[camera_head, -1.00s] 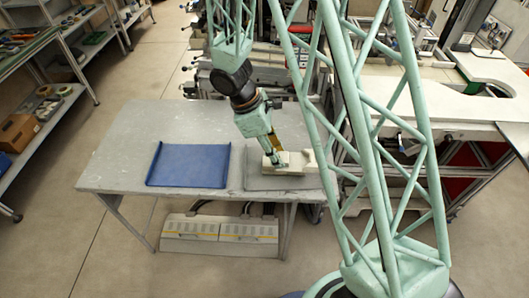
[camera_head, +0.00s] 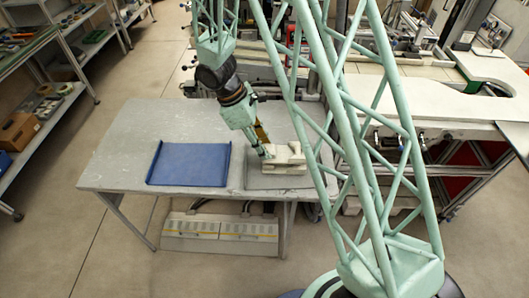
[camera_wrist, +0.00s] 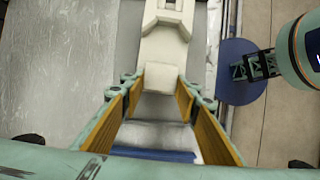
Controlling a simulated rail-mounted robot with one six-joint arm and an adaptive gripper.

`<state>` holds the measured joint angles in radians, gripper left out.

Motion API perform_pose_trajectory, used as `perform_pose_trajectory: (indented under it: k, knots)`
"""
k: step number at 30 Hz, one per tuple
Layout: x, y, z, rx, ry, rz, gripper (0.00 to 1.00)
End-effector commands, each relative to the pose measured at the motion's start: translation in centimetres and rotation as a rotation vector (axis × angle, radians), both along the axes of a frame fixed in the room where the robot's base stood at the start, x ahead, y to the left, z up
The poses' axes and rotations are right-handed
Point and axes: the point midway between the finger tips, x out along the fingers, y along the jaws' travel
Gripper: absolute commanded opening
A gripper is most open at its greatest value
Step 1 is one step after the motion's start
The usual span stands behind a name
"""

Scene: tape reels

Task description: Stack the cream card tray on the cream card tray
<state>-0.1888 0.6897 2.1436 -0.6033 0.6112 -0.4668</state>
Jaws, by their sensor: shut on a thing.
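Two cream card trays appear together as one stepped cream shape (camera_head: 288,160) over the grey mat at the table's right end. In the head view I cannot clearly separate their edges or tell whether one rests fully on the other. My gripper (camera_head: 266,153) comes down from above at the left end of this shape. In the wrist view its orange-lined fingers (camera_wrist: 160,85) are shut on the near end of a cream card tray (camera_wrist: 158,76). More cream surface, with a step and a dark slot, stretches away beyond the fingertips.
The grey mat (camera_head: 255,180) lies under the cream shape. A blue tray (camera_head: 188,163) lies to its left on the grey table (camera_head: 115,160). Green lattice framework of mine crosses the right side of the head view. Shelves (camera_head: 60,90) stand at far left.

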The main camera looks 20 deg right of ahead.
Motion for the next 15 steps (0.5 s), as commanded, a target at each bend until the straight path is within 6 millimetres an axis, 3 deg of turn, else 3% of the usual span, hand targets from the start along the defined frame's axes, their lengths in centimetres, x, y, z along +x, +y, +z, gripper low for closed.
perform_pose_trajectory:
  k: [9, 15]
  knots:
    - [-0.1, 0.0, -2.7, 0.000, 0.002, 0.001, 0.18]
    - [0.0, 0.0, -3.1, 0.000, 0.000, 0.001, 0.18]
